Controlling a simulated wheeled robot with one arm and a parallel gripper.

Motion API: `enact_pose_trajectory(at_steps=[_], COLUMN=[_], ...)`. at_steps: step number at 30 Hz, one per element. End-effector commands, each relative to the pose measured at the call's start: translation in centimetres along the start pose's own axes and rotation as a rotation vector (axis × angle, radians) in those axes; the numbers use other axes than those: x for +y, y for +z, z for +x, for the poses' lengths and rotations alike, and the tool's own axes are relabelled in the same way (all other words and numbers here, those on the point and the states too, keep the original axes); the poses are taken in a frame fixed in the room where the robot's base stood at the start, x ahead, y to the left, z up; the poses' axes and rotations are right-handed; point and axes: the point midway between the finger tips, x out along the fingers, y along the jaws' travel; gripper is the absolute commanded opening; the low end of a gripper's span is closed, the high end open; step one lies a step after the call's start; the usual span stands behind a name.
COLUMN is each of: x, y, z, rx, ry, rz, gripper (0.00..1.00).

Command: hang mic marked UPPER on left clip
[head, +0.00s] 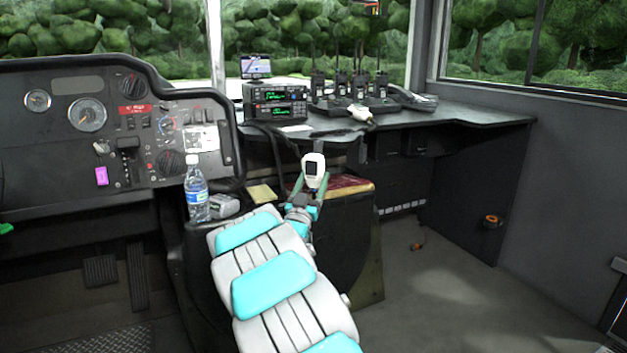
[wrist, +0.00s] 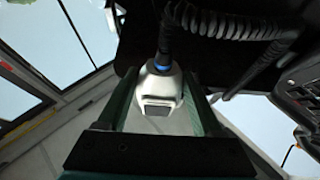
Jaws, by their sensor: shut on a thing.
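My gripper (head: 312,186) is in front of the dash shelf, its green fingers on either side of a white hand mic (head: 314,166) with a dark face. In the wrist view the mic (wrist: 160,92) sits between the fingers of my gripper (wrist: 162,100), with a blue collar (wrist: 162,62) and a dark coiled cord leading up from it. No marking on it can be read. A second white mic (head: 360,112) lies on the shelf right of the two stacked radios (head: 275,104). I cannot make out the left clip in either view.
Several handheld radios (head: 350,88) stand in a charger on the shelf (head: 450,118). A water bottle (head: 195,190), a grey box (head: 224,205) and a yellow pad (head: 261,193) are left of my gripper. A red-topped seat or box (head: 345,186) is just behind it. The floor at right is mostly clear.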

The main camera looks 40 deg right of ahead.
Motion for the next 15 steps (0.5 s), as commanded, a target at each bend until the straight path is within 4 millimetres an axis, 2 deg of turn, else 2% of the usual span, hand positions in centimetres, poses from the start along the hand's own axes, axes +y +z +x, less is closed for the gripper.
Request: enact_pose_trajectory(at_steps=[10, 11, 15], x=[-0.01, -0.01, 0.0], y=[-0.04, -0.03, -0.03], z=[0.02, 0.02, 0.02], rx=[0.0, 0.0, 0.0], ry=[0.0, 0.0, 0.0], rz=[0.0, 0.001, 0.001], gripper=[0.23, 0.71, 0.86])
